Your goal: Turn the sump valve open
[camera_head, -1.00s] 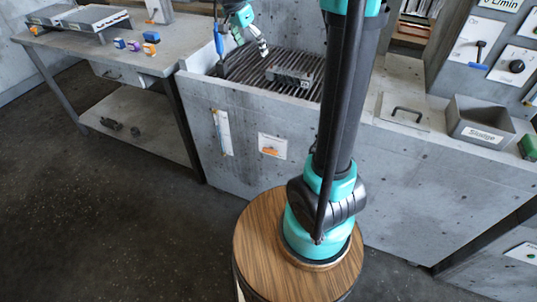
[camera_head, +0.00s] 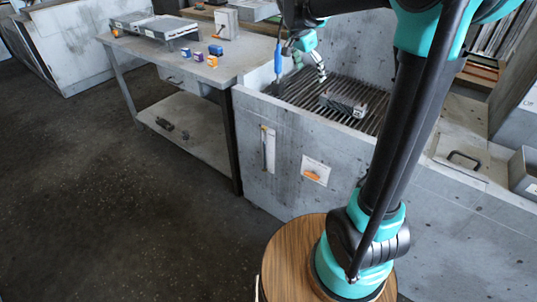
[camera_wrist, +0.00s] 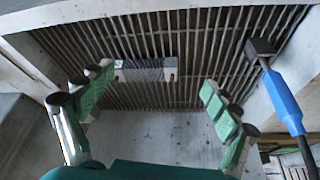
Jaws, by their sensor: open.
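On the front wall of the concrete basin are two white plates. One carries an orange handle (camera_head: 313,175), lying roughly level. The other, to its left, carries a long upright grey lever (camera_head: 266,150) with an orange bit at its top. I cannot read which is the sump valve. My gripper (camera_head: 313,62) is above the basin's left part, higher than both plates and apart from them. In the wrist view my gripper (camera_wrist: 155,102) is open and empty, with green-padded fingers spread wide over the grate. The plates do not show in the wrist view.
A grey block (camera_head: 343,103) lies on the basin's slatted grate (camera_head: 300,90). A blue-handled tool (camera_wrist: 281,100) stands at the grate's edge near my gripper. A workbench (camera_head: 170,55) with small coloured blocks is at left. Floor before the basin's left part is clear.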

